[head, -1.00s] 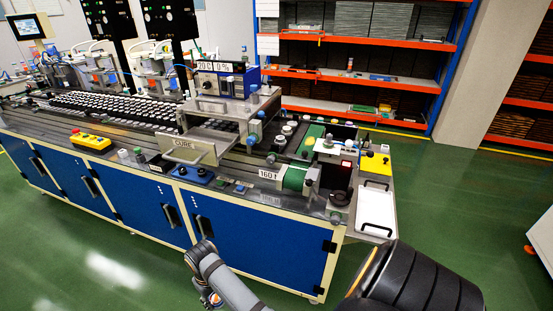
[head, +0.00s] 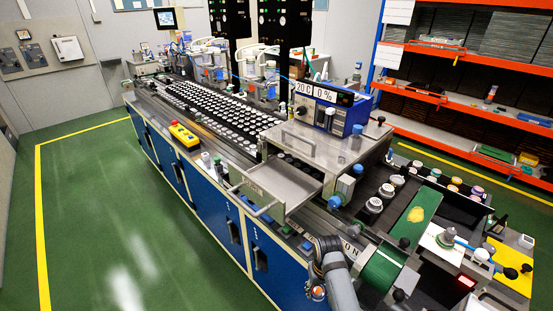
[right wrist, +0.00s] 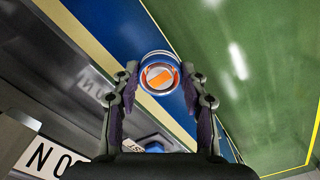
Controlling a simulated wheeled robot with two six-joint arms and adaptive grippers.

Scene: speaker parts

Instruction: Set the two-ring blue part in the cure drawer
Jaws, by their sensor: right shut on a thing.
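My right gripper (head: 316,291) hangs low at the front side of the bench, below the top's edge. In the right wrist view its two fingers (right wrist: 159,85) are shut on a small round part (right wrist: 160,56) with a blue and white rim and an orange and white middle. I cannot clearly count its rings. The cure drawer (head: 293,184) is pulled out of its metal housing, with a bar handle at its front. Its visible floor looks bare. The gripper is apart from the drawer, nearer to me and to the right. My left gripper is not in view.
A heater box (head: 324,93) reading 20 C and 0 % sits on the housing (head: 318,145). A green roller (head: 384,267) stands right of the gripper. A yellow button box (head: 184,135) lies farther left. Open green floor (head: 110,210) is at the left.

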